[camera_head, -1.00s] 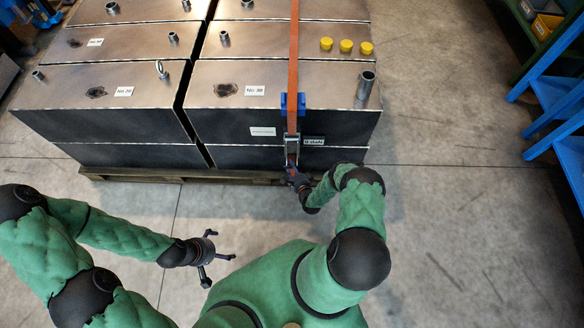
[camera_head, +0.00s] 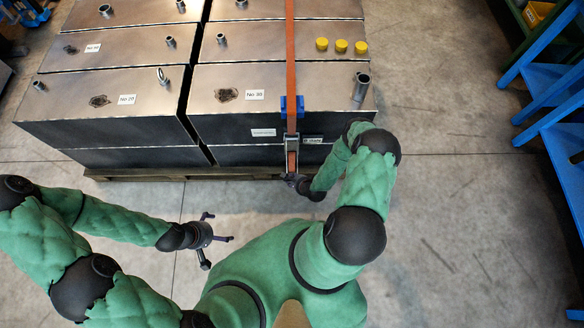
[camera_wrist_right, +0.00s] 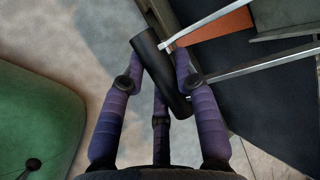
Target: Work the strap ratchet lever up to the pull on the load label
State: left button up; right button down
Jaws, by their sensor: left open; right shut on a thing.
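An orange strap (camera_head: 290,55) runs over the crates and down their front through a blue corner guard (camera_head: 291,107). The metal ratchet (camera_head: 292,144) hangs on the front face below the guard. In the right wrist view, my right gripper (camera_wrist_right: 160,82) is shut on the black bar of the ratchet lever (camera_wrist_right: 155,62), whose two metal side arms run to the upper right. In the head view my right gripper (camera_head: 291,180) is small, below the ratchet. My left gripper (camera_head: 206,240) is open and empty.
Grey metal boxes (camera_head: 110,80) stand on a wooden pallet (camera_head: 130,174). Pipe stubs and yellow caps (camera_head: 341,45) are on top. A blue rack (camera_head: 550,90) stands at the right. The concrete floor between is clear.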

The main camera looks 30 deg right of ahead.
jog(key=s+a+r+g+y+p, duration=0.1)
jog(key=r+g+p, duration=0.1)
jog(key=r, duration=0.4)
jog(key=s+a+r+m+g+y+p, duration=0.1)
jog(key=s+r+g, duration=0.1)
jog(key=r, duration=0.3)
jog(key=shift+s+r+g+y+p, duration=0.2)
jog(key=shift+r+g+y+p, duration=0.1)
jog(key=shift+r+p, duration=0.1)
jog(key=c, duration=0.9)
grip_release()
jog(key=v, duration=1.2)
jog(key=shift+w, duration=0.1)
